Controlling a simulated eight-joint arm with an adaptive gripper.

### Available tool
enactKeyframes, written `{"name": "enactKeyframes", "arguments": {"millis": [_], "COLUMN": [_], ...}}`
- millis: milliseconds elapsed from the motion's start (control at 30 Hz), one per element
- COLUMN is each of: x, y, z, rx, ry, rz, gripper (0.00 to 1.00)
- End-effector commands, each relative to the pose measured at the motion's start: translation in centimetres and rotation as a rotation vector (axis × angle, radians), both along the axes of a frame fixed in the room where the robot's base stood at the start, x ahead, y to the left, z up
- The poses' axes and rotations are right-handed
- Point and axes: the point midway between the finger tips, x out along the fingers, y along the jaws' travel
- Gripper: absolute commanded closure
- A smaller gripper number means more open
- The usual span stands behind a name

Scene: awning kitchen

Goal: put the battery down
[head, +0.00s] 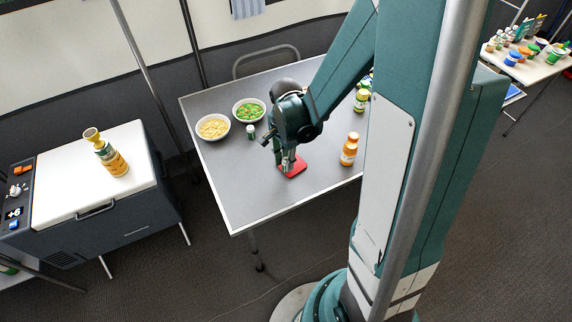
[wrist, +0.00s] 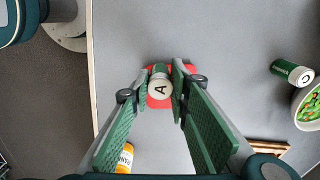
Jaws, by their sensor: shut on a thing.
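My gripper (head: 288,161) is over the grey table, at a red pad (head: 297,169). In the wrist view my gripper (wrist: 161,82) is shut on a battery (wrist: 160,90), green-sided with a pale end marked "A". The battery is upright between the fingertips, with the red pad (wrist: 157,67) behind it. I cannot tell whether its base touches the pad. A second green and white battery-like cylinder (head: 251,131) stands beside the bowls; it also shows at the right of the wrist view (wrist: 286,70).
The table (head: 245,190) has clear room left and front of the pad. A bowl of green pieces (head: 249,110) and a bowl of pale pieces (head: 213,127) stand at the back left. An orange bottle (head: 349,150) stands right of the pad. A white-topped cooler (head: 75,180) is left.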

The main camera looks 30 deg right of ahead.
Motion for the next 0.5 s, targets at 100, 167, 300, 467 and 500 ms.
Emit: {"name": "enactKeyframes", "arguments": {"millis": [100,167,300,467,500], "x": [0.03,0.01,-0.02,-0.01,-0.02], "y": [0.0,0.0,0.0,0.0,0.0], "z": [-1.13,-1.37,-1.5,-1.46,-1.48], "rx": [0.0,0.0,0.0,0.0,0.0], "ry": [0.0,0.0,0.0,0.0,0.0], "rz": [0.0,0.0,0.0,0.0,0.0], "gripper": [0.97,0.97,0.97,0.97,0.97]}}
